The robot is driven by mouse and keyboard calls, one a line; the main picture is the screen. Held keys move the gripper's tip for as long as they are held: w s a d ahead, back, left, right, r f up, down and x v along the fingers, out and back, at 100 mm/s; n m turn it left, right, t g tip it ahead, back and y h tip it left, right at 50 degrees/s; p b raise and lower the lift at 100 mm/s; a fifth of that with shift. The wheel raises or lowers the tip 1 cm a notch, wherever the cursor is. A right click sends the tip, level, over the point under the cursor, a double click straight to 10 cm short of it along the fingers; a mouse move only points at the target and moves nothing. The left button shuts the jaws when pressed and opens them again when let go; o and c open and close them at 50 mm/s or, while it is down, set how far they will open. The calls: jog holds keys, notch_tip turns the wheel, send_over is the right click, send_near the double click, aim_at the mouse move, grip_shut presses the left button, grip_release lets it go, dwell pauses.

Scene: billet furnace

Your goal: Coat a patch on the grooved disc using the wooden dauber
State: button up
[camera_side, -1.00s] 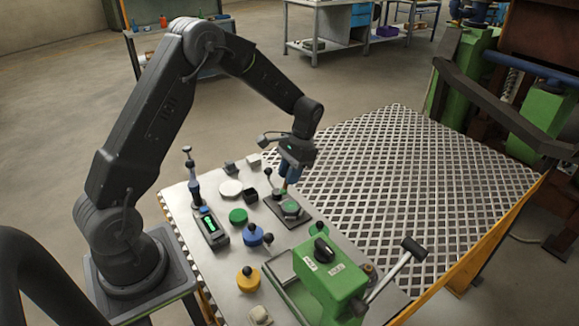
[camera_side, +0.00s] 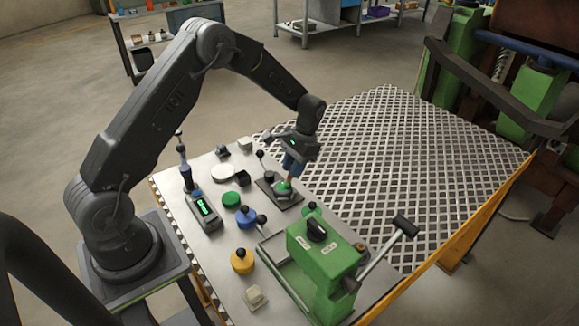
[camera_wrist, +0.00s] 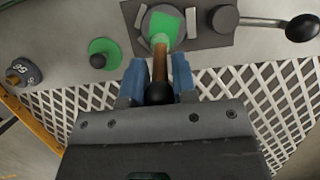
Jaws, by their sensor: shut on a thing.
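My gripper (camera_side: 291,163) is shut on the wooden dauber, whose brown handle (camera_wrist: 160,66) with a black ball end lies between the blue fingers in the wrist view. The dauber's tip is at the near edge of the grooved disc and appears to touch it. The grooved disc (camera_wrist: 147,23) is grey and sits on a dark plate. A bright green patch (camera_wrist: 166,24) covers much of its visible face; the grooves are hard to make out. In the side view the green patch (camera_side: 284,187) shows just under my gripper, and the dauber is mostly hidden.
A lever with a black ball (camera_wrist: 302,28) rises from the dark plate beside the disc. A green machine with a lever (camera_side: 325,250) stands at the front. Blue (camera_side: 246,218) and yellow (camera_side: 242,262) knobbed pots and a green round piece (camera_side: 231,199) are nearby. The grating (camera_side: 410,150) is clear.

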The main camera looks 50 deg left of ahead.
jog(key=s, duration=0.1)
jog(key=s+a, duration=0.1)
jog(key=s, duration=0.1)
jog(key=shift+a, duration=0.2)
notch_tip(320, 180, up, 8)
dwell(0.5)
dwell(0.4)
